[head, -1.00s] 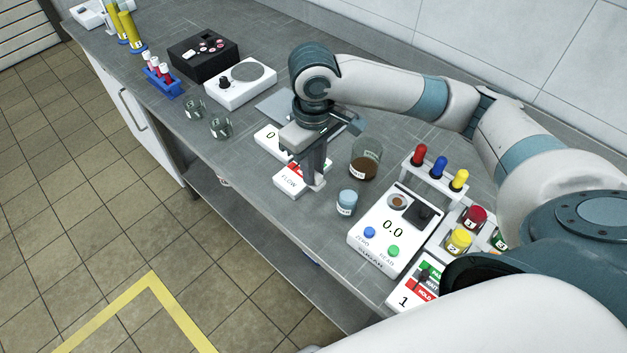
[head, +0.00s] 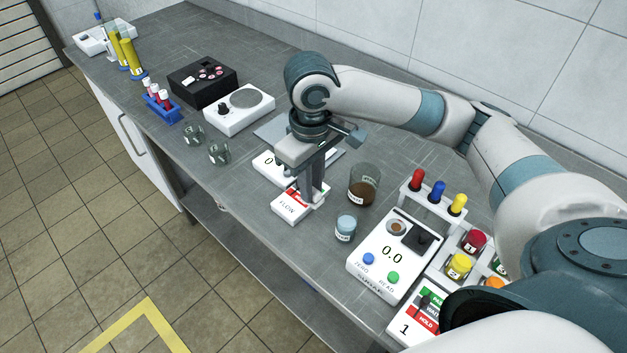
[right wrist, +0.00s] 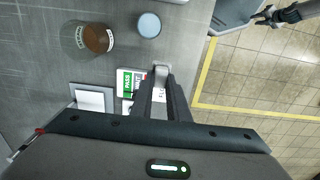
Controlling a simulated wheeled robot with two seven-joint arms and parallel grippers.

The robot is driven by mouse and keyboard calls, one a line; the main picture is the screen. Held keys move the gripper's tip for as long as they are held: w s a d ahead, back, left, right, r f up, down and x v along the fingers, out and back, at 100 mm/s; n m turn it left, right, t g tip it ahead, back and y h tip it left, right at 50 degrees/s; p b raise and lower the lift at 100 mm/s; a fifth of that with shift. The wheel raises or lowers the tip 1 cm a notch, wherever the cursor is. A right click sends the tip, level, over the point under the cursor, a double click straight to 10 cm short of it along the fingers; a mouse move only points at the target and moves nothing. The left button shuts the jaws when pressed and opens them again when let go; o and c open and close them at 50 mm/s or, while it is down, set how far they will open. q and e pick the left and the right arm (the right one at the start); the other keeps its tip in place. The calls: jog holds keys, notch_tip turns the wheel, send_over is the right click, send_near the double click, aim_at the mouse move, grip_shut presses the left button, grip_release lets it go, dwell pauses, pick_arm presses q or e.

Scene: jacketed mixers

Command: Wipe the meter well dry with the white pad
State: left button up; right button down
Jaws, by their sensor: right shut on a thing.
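The white meter (head: 363,276) reads 0.0 and has ZERO and READ buttons. Its round well (head: 397,228) looks brown inside. My right gripper (head: 312,205) is down at the white FLOW box (head: 287,209), left of the meter. It is shut on what seems to be that box's lever, mostly hidden by the fingers. The right gripper (right wrist: 161,75) also shows over the box in the right wrist view. A white square (right wrist: 93,100) on a grey plate there may be the white pad; I cannot be sure. My left gripper (right wrist: 264,15) shows small over the floor.
A beaker of brown liquid (head: 363,190) and a small blue-topped jar (head: 346,228) stand between the FLOW box and the meter. A rack with red, blue and yellow tops (head: 437,200) is behind the meter. A lever box (head: 410,328) stands at its right.

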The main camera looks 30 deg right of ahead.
jog(key=shift+a, duration=0.1)
jog(key=shift+s+a+r+m, duration=0.3)
jog(key=shift+a+m, duration=0.25)
jog(key=shift+m, duration=0.45)
jog(key=shift+s+a+r+m, duration=0.1)
jog(key=shift+s+a+m, duration=0.35)
jog(key=shift+m, duration=0.45)
jog(key=shift+d, duration=0.1)
